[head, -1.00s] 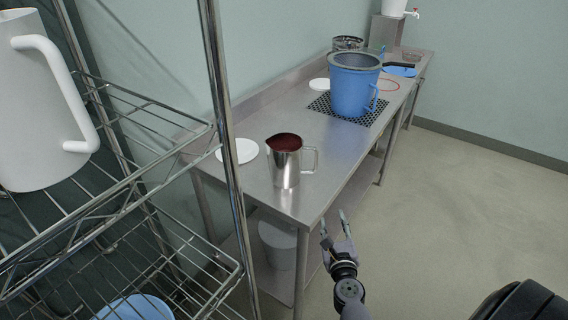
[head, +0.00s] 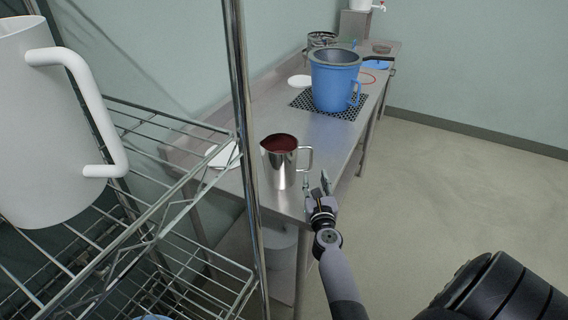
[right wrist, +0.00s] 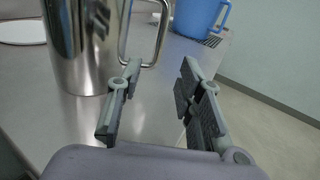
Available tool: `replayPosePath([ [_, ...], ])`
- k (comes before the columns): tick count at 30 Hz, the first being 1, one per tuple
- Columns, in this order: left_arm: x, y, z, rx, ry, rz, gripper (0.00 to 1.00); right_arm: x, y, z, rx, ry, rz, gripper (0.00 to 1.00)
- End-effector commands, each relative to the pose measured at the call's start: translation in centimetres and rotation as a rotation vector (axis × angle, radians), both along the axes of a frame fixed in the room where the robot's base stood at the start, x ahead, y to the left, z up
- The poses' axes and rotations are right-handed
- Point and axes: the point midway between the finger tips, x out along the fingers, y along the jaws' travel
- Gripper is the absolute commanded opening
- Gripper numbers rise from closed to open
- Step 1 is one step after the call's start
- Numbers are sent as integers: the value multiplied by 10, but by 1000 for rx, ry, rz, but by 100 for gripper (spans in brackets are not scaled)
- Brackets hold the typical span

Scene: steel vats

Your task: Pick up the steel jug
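The steel jug (head: 279,166) stands upright on the near end of the steel table, with dark red contents at its top and its handle to the right. It also shows close up at the left of the right wrist view (right wrist: 84,45), where its top is cut off. My right gripper (head: 316,180) is open and empty, just to the right of the jug near the table's edge. In the right wrist view its fingers (right wrist: 160,88) are spread apart, with the jug's handle beyond them. My left gripper is not in view.
A blue pitcher (head: 333,85) stands on a black perforated mat (head: 300,101) farther along the table (head: 250,112). A white disc (head: 222,157) lies left of the jug. A wire rack (head: 243,150) with a large white jug (head: 35,130) stands close at left. Open floor lies right.

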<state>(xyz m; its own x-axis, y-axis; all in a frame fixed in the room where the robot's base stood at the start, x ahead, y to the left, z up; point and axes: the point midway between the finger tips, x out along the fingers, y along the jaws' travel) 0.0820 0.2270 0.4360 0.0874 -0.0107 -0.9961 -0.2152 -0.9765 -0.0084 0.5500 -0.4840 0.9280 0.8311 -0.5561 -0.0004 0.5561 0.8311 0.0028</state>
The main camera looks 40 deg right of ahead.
Motion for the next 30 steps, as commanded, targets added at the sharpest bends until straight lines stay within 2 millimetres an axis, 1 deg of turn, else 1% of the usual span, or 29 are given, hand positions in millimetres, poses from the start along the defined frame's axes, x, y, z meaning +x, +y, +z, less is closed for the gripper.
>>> replayPosePath([
  [1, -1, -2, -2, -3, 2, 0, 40, 8, -5, 0, -1, 0, 1, 34],
  [3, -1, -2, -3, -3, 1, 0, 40, 16, -10, -1, 0, 0, 1, 34],
  [11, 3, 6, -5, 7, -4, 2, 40, 32, -21, -1, -1, -1, 1, 34],
  [19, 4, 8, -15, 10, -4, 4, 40, 66, -43, -2, -1, 1, 1, 34],
  [23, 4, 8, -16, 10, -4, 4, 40, 72, -48, -1, 0, 1, 1, 34],
  [29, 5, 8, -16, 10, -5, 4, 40, 72, -48, -1, 0, 1, 1, 34],
  [30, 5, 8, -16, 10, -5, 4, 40, 72, -48, -1, 0, 1, 1, 32],
])
